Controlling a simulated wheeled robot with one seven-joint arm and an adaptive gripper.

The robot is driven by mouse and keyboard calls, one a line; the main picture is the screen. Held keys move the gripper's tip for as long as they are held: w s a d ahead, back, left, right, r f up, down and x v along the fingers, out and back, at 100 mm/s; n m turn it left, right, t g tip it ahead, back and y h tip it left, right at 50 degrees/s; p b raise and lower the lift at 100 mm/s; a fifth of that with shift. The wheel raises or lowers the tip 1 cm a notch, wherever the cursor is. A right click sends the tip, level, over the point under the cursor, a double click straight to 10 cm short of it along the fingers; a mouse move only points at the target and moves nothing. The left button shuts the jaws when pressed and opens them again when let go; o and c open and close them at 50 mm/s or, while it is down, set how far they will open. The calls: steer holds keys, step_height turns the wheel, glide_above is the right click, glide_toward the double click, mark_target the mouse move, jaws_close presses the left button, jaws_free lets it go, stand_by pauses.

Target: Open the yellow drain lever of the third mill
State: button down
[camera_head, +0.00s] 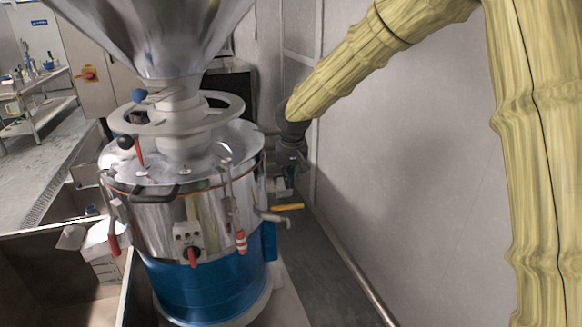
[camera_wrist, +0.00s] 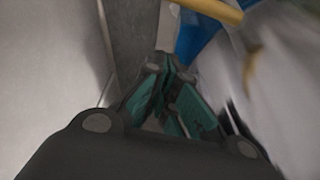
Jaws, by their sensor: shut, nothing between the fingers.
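The mill (camera_head: 190,215) is a steel drum on a blue base with a large metal hopper above it. Its yellow drain lever (camera_head: 288,206) sticks out to the right beside a metal spout, low on the drum's right side. The lever lies roughly level. In the wrist view the yellow lever (camera_wrist: 212,10) crosses the top edge, beyond my fingertips and a little right. My gripper (camera_head: 289,184) has dark links and green finger pads and is close to the lever, just above it in the head view. In the wrist view my gripper (camera_wrist: 165,70) is shut and empty. I cannot tell whether it touches the lever.
A grey wall (camera_head: 410,160) stands close on the right, with a pipe (camera_head: 355,275) along its foot. The drum has red-handled clamps (camera_head: 241,241) around it. A box (camera_head: 100,245) stands at lower left. The floor strip between mill and wall is narrow.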

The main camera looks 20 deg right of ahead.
mark_target(287, 207)
steer(key=s+f+p, duration=0.2)
steer(key=f, duration=0.1)
steer(key=shift+s+a+f+p, duration=0.15)
steer(key=shift+s+f+p, duration=0.1)
steer(key=shift+s+p, duration=0.15)
steer(key=shift+s, duration=0.1)
stand_by(0.4)
